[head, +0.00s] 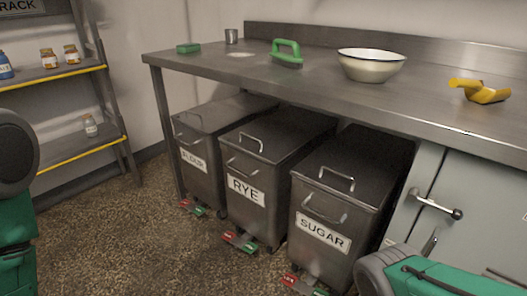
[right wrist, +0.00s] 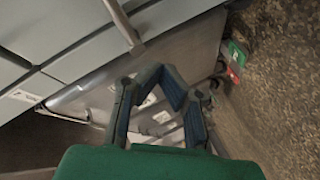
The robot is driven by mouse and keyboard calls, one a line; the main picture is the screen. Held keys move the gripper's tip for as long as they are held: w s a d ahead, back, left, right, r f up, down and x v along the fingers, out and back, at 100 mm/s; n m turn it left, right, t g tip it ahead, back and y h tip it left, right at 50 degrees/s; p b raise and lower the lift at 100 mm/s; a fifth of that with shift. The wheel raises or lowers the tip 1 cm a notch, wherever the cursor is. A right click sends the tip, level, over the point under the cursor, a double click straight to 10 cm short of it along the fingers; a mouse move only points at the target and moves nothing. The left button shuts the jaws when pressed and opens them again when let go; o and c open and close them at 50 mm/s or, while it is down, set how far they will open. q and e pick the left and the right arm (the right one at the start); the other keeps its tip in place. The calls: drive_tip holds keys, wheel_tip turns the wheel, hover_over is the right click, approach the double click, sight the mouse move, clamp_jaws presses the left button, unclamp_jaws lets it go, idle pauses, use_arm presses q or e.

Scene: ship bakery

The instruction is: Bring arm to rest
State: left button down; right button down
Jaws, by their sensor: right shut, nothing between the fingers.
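My right gripper (right wrist: 161,72) shows in the right wrist view, with its two dark fingers bent inward and shut with nothing between them. It hangs in front of the grey cabinet and the metal bins, with the floor to the right. It touches nothing that I can make out. In the head view only green and grey parts of my right arm show at the bottom right, near the cabinet. Green and dark parts of my left arm show at the left edge. My left gripper is out of view.
A steel counter (head: 225,70) carries a white bowl (head: 370,69), a green-handled brush (head: 287,54) and a yellow scoop (head: 480,92). Flour (head: 193,158), rye (head: 243,187) and sugar (head: 324,237) bins stand below. A cabinet handle (head: 436,205) sticks out near my right arm. Floor (head: 110,230) is clear at left.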

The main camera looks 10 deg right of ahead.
drive_tip(key=s+a+r+m+g+y, duration=0.3)
drive_tip(key=s+a+r+g, duration=0.2)
drive_tip(key=s+r+g, duration=0.3)
drive_tip(key=s+a+r+m+g+y, duration=0.25)
drive_tip(key=s+a+r+g, duration=0.35)
drive_tip(key=s, duration=0.5)
wheel_tip(320, 180, up, 13)
drive_tip(key=d+p, duration=0.1)
drive_tip(key=p, duration=1.1)
drive_tip(key=shift+d+m+t, duration=0.3)
drive_tip(key=shift+m+t, duration=0.05)
drive_tip(key=shift+t, duration=0.05)
drive_tip(key=shift+f, duration=0.1)
